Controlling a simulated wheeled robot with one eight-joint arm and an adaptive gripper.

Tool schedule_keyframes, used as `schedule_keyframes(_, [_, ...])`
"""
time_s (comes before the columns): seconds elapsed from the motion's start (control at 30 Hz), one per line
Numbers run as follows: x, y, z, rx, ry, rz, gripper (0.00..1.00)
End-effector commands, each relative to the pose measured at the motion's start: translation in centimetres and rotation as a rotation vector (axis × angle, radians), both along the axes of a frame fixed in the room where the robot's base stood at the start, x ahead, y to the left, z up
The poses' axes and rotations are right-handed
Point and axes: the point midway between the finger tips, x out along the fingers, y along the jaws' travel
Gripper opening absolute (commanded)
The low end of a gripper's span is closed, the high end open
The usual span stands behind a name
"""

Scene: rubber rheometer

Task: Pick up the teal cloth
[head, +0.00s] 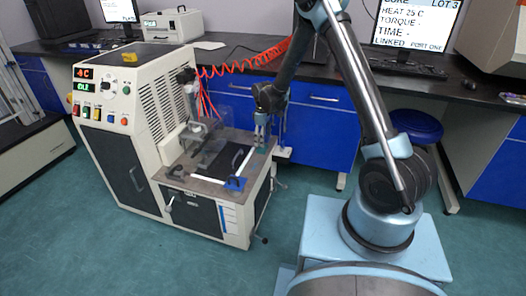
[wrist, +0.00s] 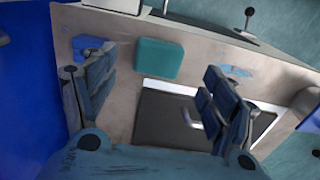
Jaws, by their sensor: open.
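The teal cloth (wrist: 158,60) shows in the wrist view as a flat, rounded rectangle on the light worktop of the machine. It lies beside the pale edge of a dark plate. My gripper (wrist: 157,76) is open and empty, with one finger on each side of the cloth in the picture; I cannot tell the exact height above it. In the head view my gripper (head: 264,130) points down over the right back edge of the machine's worktop (head: 258,148). I cannot make out the teal cloth there.
The dark plate (wrist: 160,122) with a handle lies next to the cloth. A blue piece (wrist: 88,46) is near the left finger. A blue patch (head: 235,184) lies at the worktop's front corner. The cream machine (head: 135,110) stands left; a red coiled hose (head: 240,65) hangs behind.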

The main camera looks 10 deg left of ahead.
Motion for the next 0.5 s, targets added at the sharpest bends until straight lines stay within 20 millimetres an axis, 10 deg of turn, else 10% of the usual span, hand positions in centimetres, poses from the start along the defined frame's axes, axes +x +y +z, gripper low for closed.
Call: schedule_keyframes(0.5, [0.2,0.3,-4.9,0.0,0.0,0.0,0.78])
